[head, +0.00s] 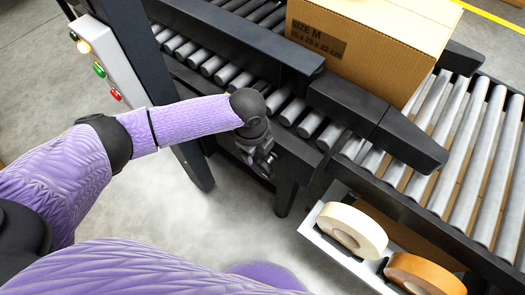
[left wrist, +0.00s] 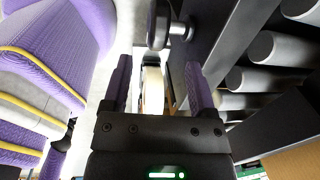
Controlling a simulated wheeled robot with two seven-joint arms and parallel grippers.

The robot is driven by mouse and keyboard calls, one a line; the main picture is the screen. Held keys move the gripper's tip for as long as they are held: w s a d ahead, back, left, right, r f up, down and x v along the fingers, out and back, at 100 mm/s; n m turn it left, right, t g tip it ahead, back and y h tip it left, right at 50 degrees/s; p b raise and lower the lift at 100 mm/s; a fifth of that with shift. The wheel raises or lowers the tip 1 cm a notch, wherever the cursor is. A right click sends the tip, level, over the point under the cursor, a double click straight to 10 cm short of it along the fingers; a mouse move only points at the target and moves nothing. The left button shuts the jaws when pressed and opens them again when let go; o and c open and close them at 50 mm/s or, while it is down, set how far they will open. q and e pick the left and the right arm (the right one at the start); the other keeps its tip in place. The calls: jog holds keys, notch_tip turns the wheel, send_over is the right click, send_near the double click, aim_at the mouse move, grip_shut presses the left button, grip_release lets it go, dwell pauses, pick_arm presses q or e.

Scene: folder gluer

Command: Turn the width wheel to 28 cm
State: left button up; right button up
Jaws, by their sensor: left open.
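My left gripper (head: 254,160) points down beside the near side of the conveyor frame in the head view. In the left wrist view its two purple-sided fingers (left wrist: 157,66) are apart, with nothing held between them. A dark round knob on a short shaft (left wrist: 158,25) sticks out from the frame just beyond the fingertips; it looks like part of the width wheel, apart from the fingers. In the head view the wheel is mostly hidden behind my wrist and gripper, and I cannot make out a width scale. My right gripper is not in view.
A cardboard carton (head: 375,45) marked SIZE M stands on the rollers between black guide rails (head: 375,122). A white tape roll (head: 352,228) and an orange one (head: 424,273) sit in a tray at lower right. A button panel (head: 103,62) is at upper left.

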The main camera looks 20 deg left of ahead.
aim_at(259, 162)
pick_arm(q)
jog(key=f+b, duration=0.1)
jog(key=f, duration=0.1)
jog(key=f+b, duration=0.1)
jog(key=f, duration=0.2)
jog(key=f+b, duration=0.2)
jog(key=shift+w+d+f, duration=0.15)
jog(key=shift+w+f, duration=0.1)
jog(key=shift+w, duration=0.1)
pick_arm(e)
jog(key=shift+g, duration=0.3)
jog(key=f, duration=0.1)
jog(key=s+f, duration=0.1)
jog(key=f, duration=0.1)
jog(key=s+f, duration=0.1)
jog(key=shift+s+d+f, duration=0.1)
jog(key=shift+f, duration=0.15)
pick_arm(q)
jog(key=shift+r, duration=0.1)
